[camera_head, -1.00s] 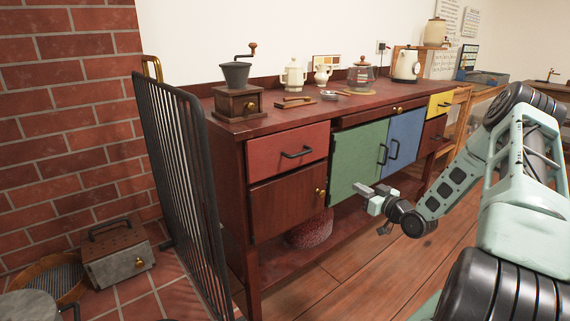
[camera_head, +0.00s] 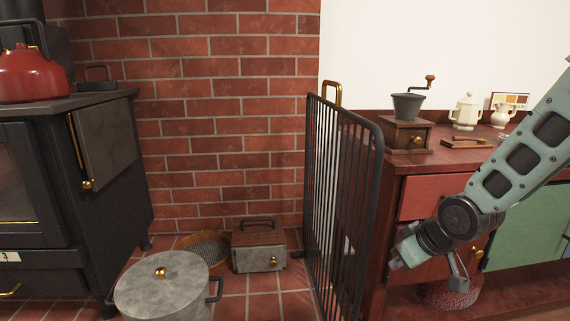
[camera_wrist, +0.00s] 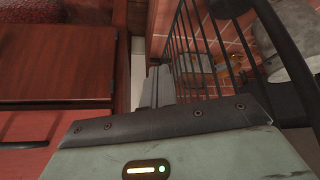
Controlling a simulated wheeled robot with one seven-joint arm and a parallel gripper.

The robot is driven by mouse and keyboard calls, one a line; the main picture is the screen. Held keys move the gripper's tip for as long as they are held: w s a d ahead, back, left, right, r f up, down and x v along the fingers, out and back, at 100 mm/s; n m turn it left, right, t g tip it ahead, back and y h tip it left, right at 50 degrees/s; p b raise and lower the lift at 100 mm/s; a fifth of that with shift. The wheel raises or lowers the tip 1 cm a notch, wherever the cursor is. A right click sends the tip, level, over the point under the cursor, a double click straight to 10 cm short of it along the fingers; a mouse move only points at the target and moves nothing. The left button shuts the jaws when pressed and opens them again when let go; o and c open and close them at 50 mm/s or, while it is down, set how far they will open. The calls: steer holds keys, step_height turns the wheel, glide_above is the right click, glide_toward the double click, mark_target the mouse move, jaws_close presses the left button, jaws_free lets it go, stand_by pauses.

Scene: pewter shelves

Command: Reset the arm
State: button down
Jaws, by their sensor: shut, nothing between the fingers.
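My arm (camera_head: 520,160) reaches in from the right of the head view, bent down in front of the sideboard.
The sideboard (camera_head: 400,165) carries a coffee grinder (camera_head: 408,135) and pots.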

steer(key=s+a+r+n+g+h, duration=0.15)
steer(key=s+a, duration=0.25)
steer(key=s, duration=0.5)
steer(key=s+a+r+g, duration=0.2)
steer(key=s+a+r, duration=0.15)
steer(key=s, duration=0.55)
steer(key=s+a+r+n+g+h, duration=0.15)
steer(key=s+a, duration=0.25)
steer(key=s, duration=0.5)
step_height(320, 180, up, 25)
steer(key=y+p, duration=0.1)
steer(key=p, duration=2.4)
steer(key=shift+d+m+g+p, duration=0.15)
steer(key=shift+m+g+p, duration=0.15)
steer(key=shift+m+g, duration=0.1)
